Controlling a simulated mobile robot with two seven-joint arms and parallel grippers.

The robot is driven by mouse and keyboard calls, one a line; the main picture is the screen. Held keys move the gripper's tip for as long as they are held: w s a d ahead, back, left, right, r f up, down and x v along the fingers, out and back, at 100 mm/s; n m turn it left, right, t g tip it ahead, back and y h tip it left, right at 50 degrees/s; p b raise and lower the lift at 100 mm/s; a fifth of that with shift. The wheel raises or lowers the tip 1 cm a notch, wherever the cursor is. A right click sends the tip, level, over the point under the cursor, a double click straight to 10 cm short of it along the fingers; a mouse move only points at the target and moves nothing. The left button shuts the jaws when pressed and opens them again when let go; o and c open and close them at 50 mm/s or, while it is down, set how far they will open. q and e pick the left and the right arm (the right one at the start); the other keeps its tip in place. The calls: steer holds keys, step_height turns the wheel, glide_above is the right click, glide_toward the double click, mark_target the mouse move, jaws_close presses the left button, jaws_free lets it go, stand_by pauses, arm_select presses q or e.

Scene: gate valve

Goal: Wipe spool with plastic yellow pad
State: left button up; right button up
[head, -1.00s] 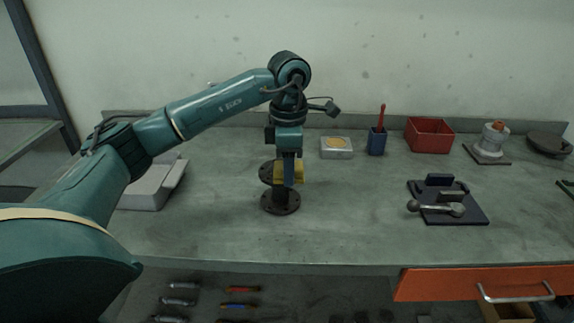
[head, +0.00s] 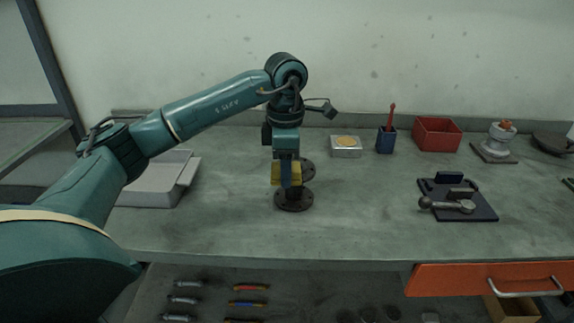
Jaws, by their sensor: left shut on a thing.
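The dark spool (head: 294,201) stands upright on the grey workbench, its round bolted flange on the bench top. Its upper flange shows only partly at the right (head: 307,168), behind my gripper and the pad. My left gripper (head: 288,182) points down and is shut on the yellow pad (head: 279,175). The pad is at the upper part of the spool, in front of it and a little left. I cannot tell whether it touches the spool. My right gripper is not in view.
A grey tray (head: 150,190) lies at the left. A tin with a yellow top (head: 346,147), a blue cup with a red tool (head: 387,143) and a red bin (head: 437,133) stand at the back. A dark plate with metal parts (head: 480,210) lies at the right.

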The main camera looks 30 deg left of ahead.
arm_select(q)
step_height(320, 180, up, 4)
steer(key=p, duration=0.2)
steer(key=shift+r+p, duration=0.15)
steer(key=shift+p, duration=0.15)
step_height(320, 180, up, 2)
steer(key=shift+r+p, duration=0.15)
steer(key=shift+p, duration=0.7)
steer(key=shift+r+p, duration=0.55)
steer(key=shift+r, duration=0.25)
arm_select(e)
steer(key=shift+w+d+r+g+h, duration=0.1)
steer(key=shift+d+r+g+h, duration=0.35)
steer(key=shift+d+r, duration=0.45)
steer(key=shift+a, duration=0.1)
arm_select(q)
steer(key=shift+w+f, duration=0.1)
steer(key=shift+w, duration=0.05)
